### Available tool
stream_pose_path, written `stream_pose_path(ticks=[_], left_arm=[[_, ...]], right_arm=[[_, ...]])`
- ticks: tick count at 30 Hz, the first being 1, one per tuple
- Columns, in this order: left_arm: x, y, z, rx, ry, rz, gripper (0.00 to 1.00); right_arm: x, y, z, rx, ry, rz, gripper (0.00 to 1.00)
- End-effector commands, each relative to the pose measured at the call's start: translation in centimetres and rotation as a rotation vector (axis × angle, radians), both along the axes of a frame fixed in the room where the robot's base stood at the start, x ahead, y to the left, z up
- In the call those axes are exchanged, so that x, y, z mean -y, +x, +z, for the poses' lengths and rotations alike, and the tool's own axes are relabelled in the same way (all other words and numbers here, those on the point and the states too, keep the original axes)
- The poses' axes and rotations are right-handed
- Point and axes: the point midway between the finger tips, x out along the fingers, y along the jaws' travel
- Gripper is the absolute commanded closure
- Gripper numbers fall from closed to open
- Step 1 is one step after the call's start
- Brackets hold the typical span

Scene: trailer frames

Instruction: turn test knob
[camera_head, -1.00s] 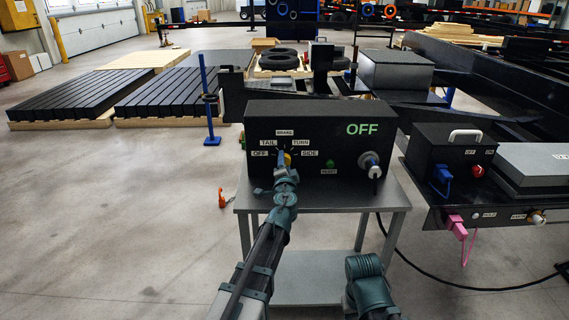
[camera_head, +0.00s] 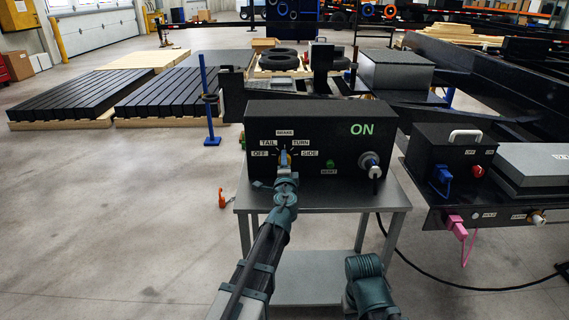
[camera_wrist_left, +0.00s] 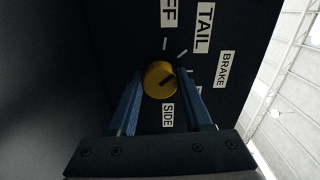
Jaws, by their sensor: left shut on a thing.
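The test knob is a round yellow knob with a dark line on its face, seen in the left wrist view (camera_wrist_left: 159,80). It sits on the front of the black test box (camera_head: 350,140), among the labels OFF, TAIL, BRAKE, TURN and SIDE. The box display (camera_head: 362,129) reads ON in green. My left gripper (camera_wrist_left: 160,88) has its two blue fingers on either side of the knob and is shut on it. In the head view the left gripper (camera_head: 284,163) partly covers the knob.
The box stands on a grey metal table (camera_head: 325,197). A green reset button (camera_head: 330,164) and a round socket (camera_head: 371,165) are right of the knob. A black trailer box with a blue plug (camera_head: 441,175) is at right. Open floor lies left.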

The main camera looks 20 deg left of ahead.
Motion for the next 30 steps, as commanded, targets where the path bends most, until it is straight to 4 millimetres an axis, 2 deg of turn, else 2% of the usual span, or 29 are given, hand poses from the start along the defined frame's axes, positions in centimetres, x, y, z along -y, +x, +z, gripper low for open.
stream_pose_path(ticks=[4,5,9,22,26,30], left_arm=[[0.1,-0.1,0.0,0.001,-0.002,-0.002,1.00],[0.1,-0.1,0.0,0.001,-0.002,-0.002,0.45],[0.1,-0.1,0.0,0.001,-0.002,-0.001,0.20],[0.1,-0.5,0.0,0.001,-0.002,0.000,0.20],[0.3,-1.5,0.0,0.001,-0.002,0.000,0.20],[0.6,-3.3,0.0,0.001,-0.002,0.000,0.20]], right_arm=[[0.0,0.0,0.0,0.000,0.000,0.000,0.50],[0.0,0.0,0.0,0.000,0.000,0.000,0.50],[0.0,0.0,0.0,0.000,0.000,0.000,0.50],[0.0,0.0,0.0,0.000,0.000,0.000,0.50],[0.0,0.0,0.0,0.000,0.000,0.000,0.50],[0.0,0.0,0.0,0.000,0.000,0.000,0.50]])
